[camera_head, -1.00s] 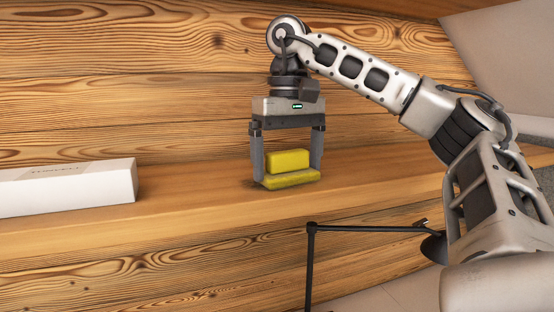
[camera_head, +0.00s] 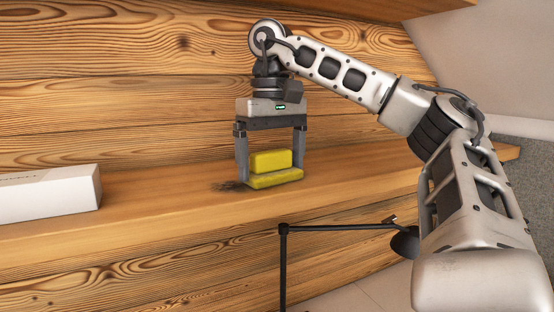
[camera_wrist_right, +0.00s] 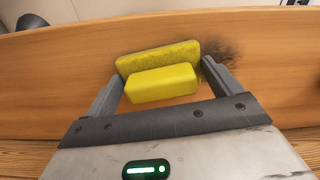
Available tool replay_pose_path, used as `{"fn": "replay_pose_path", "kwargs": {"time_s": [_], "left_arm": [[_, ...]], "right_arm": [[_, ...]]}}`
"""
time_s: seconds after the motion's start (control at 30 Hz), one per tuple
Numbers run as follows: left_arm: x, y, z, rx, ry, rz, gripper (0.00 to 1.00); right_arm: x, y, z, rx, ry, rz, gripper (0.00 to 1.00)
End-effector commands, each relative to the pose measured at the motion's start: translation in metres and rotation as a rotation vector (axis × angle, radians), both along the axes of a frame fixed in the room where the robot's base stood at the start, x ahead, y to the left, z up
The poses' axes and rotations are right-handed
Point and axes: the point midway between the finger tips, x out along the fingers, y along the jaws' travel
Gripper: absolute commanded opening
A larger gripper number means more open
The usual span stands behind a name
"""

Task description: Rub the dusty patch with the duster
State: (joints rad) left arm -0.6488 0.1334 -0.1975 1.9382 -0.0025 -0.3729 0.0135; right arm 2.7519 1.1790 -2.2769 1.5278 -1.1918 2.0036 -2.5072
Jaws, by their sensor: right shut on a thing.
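The duster (camera_head: 270,161) is a yellow block on a flat yellow pad, low over the wooden shelf and apparently touching it. My right gripper (camera_head: 271,176) is shut on the duster, one finger at each end. The dusty patch (camera_head: 228,186) is a dark grey smudge on the shelf, just left of the duster in the head view; the duster may hide part of it. In the right wrist view the duster (camera_wrist_right: 162,84) sits between the fingers, and the patch (camera_wrist_right: 222,52) shows beside and behind the finger at right. My left gripper is not in view.
A long white box (camera_head: 45,194) lies on the shelf (camera_head: 160,195) at the left. A black lamp (camera_head: 340,227) stands in front of and below the shelf edge. The plank wall (camera_head: 130,85) is behind. The shelf between box and patch is clear.

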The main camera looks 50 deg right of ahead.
Motion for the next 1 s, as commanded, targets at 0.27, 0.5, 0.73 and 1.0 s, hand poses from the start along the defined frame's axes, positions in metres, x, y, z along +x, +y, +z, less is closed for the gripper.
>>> {"fn": "replay_pose_path", "kwargs": {"time_s": [0.27, 0.5, 0.73, 1.0], "left_arm": [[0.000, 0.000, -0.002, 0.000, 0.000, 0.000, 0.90], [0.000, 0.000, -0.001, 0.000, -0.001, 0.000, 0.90], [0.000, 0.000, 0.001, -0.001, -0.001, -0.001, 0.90], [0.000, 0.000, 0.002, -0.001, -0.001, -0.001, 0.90]], "right_arm": [[0.011, 0.020, -0.002, 0.000, 0.002, 0.003, 0.66], [0.015, 0.028, -0.002, 0.000, 0.002, 0.003, 0.66], [0.025, 0.046, -0.001, 0.000, 0.003, 0.002, 0.66], [0.031, 0.057, 0.000, 0.001, 0.001, 0.001, 0.66]]}}
